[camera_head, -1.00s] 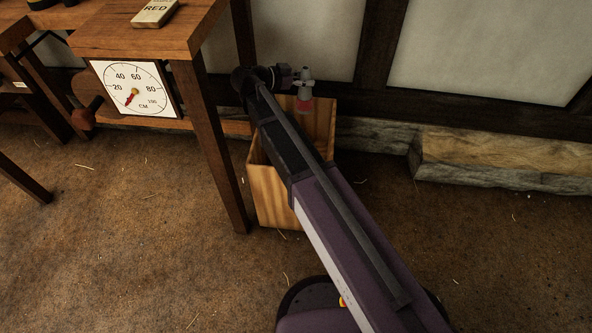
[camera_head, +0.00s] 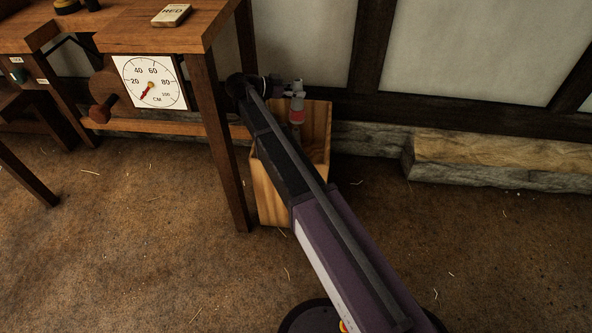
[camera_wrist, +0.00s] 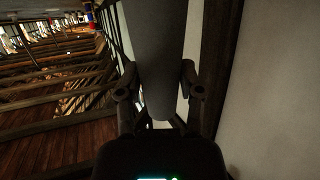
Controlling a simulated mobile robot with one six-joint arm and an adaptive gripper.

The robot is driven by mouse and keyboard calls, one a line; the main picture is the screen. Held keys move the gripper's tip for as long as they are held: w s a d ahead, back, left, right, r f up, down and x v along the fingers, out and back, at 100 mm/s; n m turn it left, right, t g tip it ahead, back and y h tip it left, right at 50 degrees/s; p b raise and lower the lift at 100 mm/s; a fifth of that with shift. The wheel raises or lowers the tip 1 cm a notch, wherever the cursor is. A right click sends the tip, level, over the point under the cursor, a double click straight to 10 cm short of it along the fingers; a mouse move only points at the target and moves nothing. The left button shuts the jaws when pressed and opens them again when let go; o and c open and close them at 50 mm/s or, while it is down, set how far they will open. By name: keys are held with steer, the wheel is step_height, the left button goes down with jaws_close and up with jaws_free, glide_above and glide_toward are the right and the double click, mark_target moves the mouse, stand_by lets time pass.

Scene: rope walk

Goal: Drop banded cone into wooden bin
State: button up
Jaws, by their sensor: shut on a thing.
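The banded cone (camera_head: 297,115) shows grey and red bands in the head view, with its lower end in front of the bin's inside. My gripper (camera_head: 294,93) is shut on it near its upper part. In the wrist view my gripper (camera_wrist: 160,88) has its two fingers on either side of the cone's grey body (camera_wrist: 157,60). The wooden bin (camera_head: 267,195) stands open on the floor below. My arm hides part of its rim and inside. The cone appears above or just within the bin's mouth; its exact height is unclear.
A wooden bench (camera_head: 222,150) with a dial gauge (camera_head: 150,82) and a block marked RED (camera_head: 172,15) stands left of the bin. A panelled wall (camera_head: 455,55) and stone ledge (camera_head: 500,165) lie behind and right. The floor at right is clear.

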mark_target(292, 107)
steer(key=shift+s+a, duration=0.15)
steer(key=shift+s, duration=0.2)
steer(key=shift+f, duration=0.2)
steer(key=shift+f+b, duration=2.85)
steer(key=shift+b, duration=0.15)
steer(key=o, duration=1.1)
